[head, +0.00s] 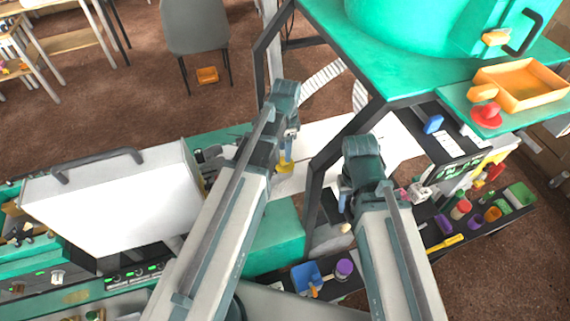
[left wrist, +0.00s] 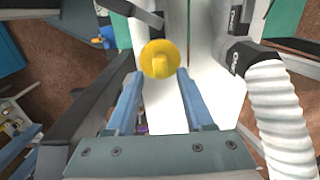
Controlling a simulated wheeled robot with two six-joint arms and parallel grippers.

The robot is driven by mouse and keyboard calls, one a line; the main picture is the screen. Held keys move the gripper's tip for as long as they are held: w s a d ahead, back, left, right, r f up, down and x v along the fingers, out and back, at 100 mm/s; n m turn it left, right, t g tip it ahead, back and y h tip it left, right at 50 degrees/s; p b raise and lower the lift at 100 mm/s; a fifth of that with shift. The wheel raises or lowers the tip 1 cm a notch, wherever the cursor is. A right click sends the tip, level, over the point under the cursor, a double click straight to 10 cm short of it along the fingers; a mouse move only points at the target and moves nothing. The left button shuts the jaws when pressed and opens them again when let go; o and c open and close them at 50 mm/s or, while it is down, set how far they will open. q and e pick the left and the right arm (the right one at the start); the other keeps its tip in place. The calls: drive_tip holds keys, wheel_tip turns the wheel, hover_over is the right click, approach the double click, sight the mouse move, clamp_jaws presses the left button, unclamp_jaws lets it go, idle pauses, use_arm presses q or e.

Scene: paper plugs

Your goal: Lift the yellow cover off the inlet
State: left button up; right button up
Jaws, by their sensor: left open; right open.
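The yellow cover (left wrist: 160,62) is a round disc with a raised knob in the middle. In the left wrist view it sits just beyond and between the tips of my left gripper (left wrist: 160,78), whose two blue fingers are apart with nothing between them. In the head view the cover (head: 285,168) shows just below my left gripper (head: 289,142), near the white panel. The inlet is hidden behind the cover. My right gripper (head: 345,198) is open over the dark frame to the right, away from the cover.
A white ribbed hose (left wrist: 280,115) runs close on the right in the left wrist view. A dark frame post (head: 322,180) stands between my arms. A white box with a handle (head: 120,200) is at left. An orange tray (head: 520,85) and small colored parts lie at right.

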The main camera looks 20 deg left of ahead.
use_arm(q)
drive_tip(key=shift+f+b, duration=1.75)
drive_tip(key=shift+f, duration=0.15)
clamp_jaws()
drive_tip(key=shift+r, duration=0.25)
drive_tip(key=shift+r+p, duration=2.85)
drive_tip(key=shift+p, duration=0.2)
